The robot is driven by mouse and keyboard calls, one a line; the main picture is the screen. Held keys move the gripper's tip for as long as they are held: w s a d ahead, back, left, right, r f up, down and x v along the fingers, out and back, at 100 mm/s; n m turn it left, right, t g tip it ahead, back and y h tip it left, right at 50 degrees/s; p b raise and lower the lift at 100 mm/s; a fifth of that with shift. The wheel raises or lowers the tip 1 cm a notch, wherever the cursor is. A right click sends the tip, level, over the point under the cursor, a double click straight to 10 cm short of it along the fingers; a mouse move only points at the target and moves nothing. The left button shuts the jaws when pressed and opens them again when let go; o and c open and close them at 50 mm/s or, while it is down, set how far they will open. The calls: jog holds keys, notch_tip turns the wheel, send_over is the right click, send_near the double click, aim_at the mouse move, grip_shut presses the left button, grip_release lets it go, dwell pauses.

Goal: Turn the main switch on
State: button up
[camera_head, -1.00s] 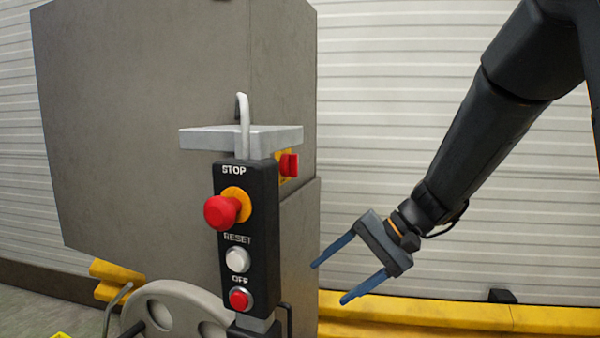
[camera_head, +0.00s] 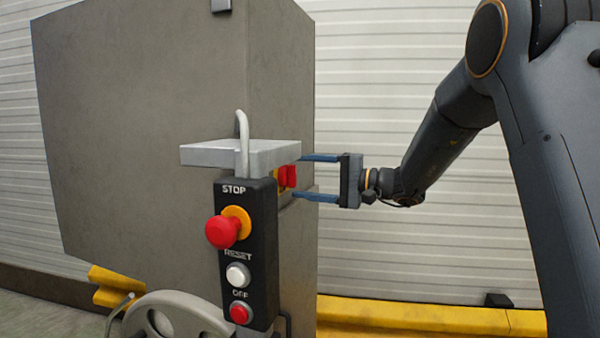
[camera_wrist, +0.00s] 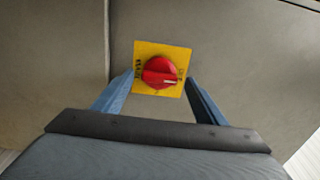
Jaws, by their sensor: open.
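The main switch (camera_wrist: 160,72) is a red round knob with a raised grip bar on a yellow square plate (camera_wrist: 147,50). In the wrist view it sits on a grey panel, between and beyond my open fingers. Its bar lies roughly sideways with a white mark toward the right. In the head view the red knob (camera_head: 288,176) shows on the side of the grey cabinet, partly hidden by the control box. My gripper (camera_head: 302,177) is open and empty at the cabinet's right side, one finger above the knob and one below. I cannot tell whether the fingers touch anything.
A black control box (camera_head: 262,255) with a red STOP button (camera_head: 222,231), white RESET button and red OFF button stands in front of the switch. A grey shelf (camera_head: 240,153) with a bent handle sits above it. A yellow floor rail (camera_head: 420,315) runs along the white wall.

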jog(key=shift+w+a, duration=0.2)
jog(key=shift+a, duration=0.4)
jog(key=c, duration=1.1)
jog(key=shift+o, duration=0.2)
